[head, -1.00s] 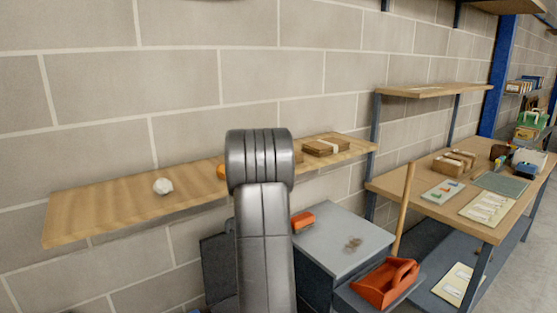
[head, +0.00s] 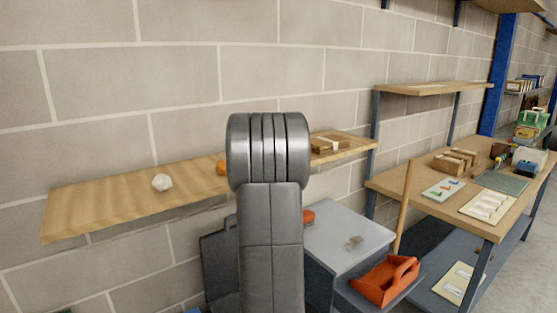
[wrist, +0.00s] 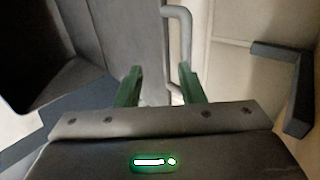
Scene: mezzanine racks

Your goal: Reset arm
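My gripper shows in the wrist view (wrist: 160,88) with two green fingers standing apart. Nothing is visible between the fingertips; a grey panel and a pale bent rail lie beyond them. In the head view my grey arm rises at the centre and hides part of the wall shelf and the grey cabinet; the gripper itself cannot be seen there.
A wooden wall shelf (head: 110,207) holds a white crumpled lump (head: 162,182), an orange item (head: 221,168) and brown boxes (head: 329,144). A grey cabinet (head: 335,240), an orange tray (head: 386,280) and a workbench (head: 410,187) stand to the right.

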